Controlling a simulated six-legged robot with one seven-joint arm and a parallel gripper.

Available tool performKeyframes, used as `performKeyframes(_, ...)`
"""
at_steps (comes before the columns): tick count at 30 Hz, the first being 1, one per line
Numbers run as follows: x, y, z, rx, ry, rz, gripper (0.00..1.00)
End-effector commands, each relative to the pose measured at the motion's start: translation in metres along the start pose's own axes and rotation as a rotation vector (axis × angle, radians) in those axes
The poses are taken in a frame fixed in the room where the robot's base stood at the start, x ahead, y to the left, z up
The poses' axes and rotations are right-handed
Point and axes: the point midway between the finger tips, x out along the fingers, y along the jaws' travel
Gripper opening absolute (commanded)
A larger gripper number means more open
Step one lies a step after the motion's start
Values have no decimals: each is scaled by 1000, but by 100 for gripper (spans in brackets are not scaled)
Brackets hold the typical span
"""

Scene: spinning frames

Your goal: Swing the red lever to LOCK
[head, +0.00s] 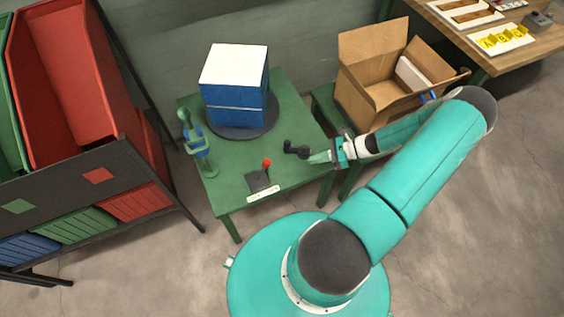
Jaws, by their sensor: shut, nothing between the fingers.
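The red lever is a red knob (267,162) on a short stalk. It rises from a dark base (259,180) near the front edge of the green table. A pale label strip (263,194) lies in front of the base, but its lettering is too small to read. My gripper (290,149) is at the right side of the table, to the right of the red knob and apart from it. Its dark fingers are closed and hold nothing. My teal arm reaches in from the right.
The green table (290,110) also bears a blue box with a white top (234,65) on a dark round turntable (245,130). A blue-green figure-like object (193,138) stands at the left. An open cardboard box (375,75) stands right. Red bins (62,80) are far left.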

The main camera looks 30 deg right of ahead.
Motion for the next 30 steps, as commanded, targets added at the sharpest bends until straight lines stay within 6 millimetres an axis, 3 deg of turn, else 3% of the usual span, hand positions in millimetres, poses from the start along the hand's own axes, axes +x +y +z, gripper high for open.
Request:
performKeyframes(8,26,1,0,0,-2,4,0)
performKeyframes(20,105,1,1,0,-3,4,0)
performKeyframes(24,118,1,18,-2,0,2,0)
performKeyframes(30,128,0,28,-2,1,1,0)
